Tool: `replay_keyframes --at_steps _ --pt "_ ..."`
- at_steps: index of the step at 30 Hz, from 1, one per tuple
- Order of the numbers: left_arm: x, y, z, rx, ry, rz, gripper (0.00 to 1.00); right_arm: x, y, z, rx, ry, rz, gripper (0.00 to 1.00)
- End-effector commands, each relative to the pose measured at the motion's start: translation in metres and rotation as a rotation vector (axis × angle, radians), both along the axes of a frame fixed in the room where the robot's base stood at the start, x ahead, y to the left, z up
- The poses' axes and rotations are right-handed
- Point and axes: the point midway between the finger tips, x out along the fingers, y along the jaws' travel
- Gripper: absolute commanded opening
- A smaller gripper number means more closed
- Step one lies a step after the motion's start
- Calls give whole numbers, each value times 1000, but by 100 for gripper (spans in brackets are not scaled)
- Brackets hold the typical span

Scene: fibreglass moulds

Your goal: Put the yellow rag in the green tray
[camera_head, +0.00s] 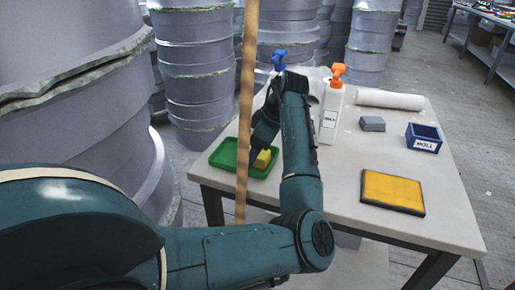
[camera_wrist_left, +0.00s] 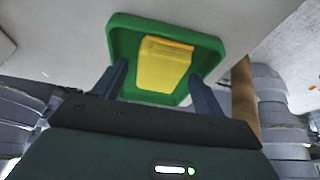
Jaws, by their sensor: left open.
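The green tray (camera_head: 225,156) stands on the near left corner of the light table. The yellow rag (camera_head: 262,158) appears as a folded block inside the tray's right part. In the left wrist view, the rag (camera_wrist_left: 162,66) lies within the rim of the tray (camera_wrist_left: 124,38). My left gripper (camera_wrist_left: 159,74) is open, with one finger on each side of the rag and visible gaps between. In the head view, my left gripper (camera_head: 259,148) is over the tray, and my arm partly hides the tray and rag. My right gripper is not in view.
A white bottle with an orange spray top (camera_head: 332,108) stands right of my arm, a blue-topped one (camera_head: 279,60) behind. A yellow pad (camera_head: 392,191), grey blocks (camera_head: 372,124), blue bin (camera_head: 423,138) and white roll (camera_head: 390,100) lie rightward. A wooden pole (camera_head: 247,80) crosses the view.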

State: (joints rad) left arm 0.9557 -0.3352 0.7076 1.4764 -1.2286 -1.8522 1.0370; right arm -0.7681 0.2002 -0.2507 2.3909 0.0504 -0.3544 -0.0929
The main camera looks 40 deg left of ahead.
Motion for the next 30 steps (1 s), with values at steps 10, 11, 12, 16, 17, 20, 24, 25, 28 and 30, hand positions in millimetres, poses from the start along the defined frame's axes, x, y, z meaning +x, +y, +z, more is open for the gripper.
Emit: replay_keyframes --at_steps 10,11,12,16,17,20,24,25,28,30 --pt "3 -6 21 1 -3 -1 71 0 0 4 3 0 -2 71" --pt "3 -8 26 0 -3 -1 71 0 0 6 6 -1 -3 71" --pt "4 -11 34 1 -3 -1 71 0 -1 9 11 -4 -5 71" --pt "8 -22 61 1 -3 -2 71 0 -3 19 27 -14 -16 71" --pt "8 -24 68 1 -2 -2 71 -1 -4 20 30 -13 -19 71" --pt "11 -32 86 -1 -1 -3 71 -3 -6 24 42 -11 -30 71" --pt "13 -39 105 -1 -1 -1 71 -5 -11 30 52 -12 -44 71" --pt "13 -40 107 -1 -1 -1 71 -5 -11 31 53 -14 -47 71" --pt "14 -43 113 0 1 -1 71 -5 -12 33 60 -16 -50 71" --pt "14 -44 114 0 1 -1 71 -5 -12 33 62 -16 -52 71"
